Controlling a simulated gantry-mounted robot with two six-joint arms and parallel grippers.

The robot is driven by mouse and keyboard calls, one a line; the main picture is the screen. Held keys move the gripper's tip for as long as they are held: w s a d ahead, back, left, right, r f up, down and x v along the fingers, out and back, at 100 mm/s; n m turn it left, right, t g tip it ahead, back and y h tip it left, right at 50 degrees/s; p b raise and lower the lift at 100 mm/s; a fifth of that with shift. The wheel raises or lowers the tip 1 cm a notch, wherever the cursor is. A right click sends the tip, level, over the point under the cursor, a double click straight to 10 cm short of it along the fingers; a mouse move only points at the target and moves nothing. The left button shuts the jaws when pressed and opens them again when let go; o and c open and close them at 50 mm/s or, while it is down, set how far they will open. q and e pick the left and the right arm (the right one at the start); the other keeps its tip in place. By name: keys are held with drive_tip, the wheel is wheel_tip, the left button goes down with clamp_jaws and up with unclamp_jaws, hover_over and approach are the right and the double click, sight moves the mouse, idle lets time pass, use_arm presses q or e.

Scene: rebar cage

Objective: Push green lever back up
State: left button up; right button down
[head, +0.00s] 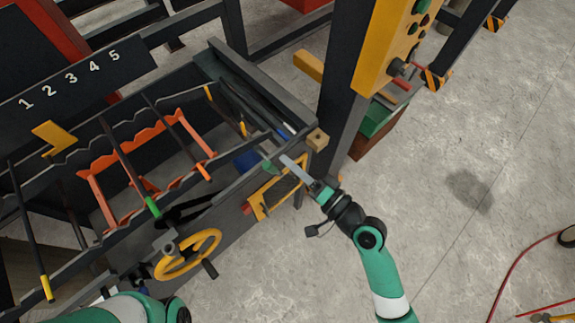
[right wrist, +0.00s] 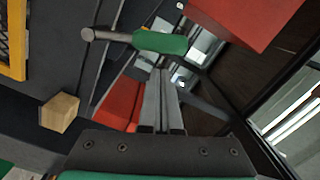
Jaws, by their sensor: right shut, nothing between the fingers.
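The green lever is a green grip on a short metal rod (right wrist: 160,42), seen lying across the top of the right wrist view. In the head view its green end (head: 268,167) shows at the corner of the machine, by the fingertips. My right gripper (head: 286,161) is shut and empty, reaching in from the right. In the right wrist view its closed fingers (right wrist: 160,75) point toward the grip, with their tips just below it. I cannot tell whether they touch. My left arm enters at the bottom left of the head view; its gripper is not visible.
A wooden block (head: 317,139) sits on the machine corner, near a yellow frame (head: 262,200). A yellow handwheel (head: 188,255) is on the front side. A dark post with a yellow button panel (head: 376,55) stands behind my right gripper. Floor to the right is mostly clear.

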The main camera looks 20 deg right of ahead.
use_arm(q)
drive_tip(key=shift+w+d+r, duration=0.15)
drive_tip(key=shift+d, duration=0.3)
use_arm(e)
drive_tip(key=w+d+v, duration=0.1)
drive_tip(key=d+v, duration=0.1)
drive_tip(key=v, duration=0.8)
drive_tip(key=shift+s+r, duration=0.3)
drive_tip(key=shift+r, duration=0.05)
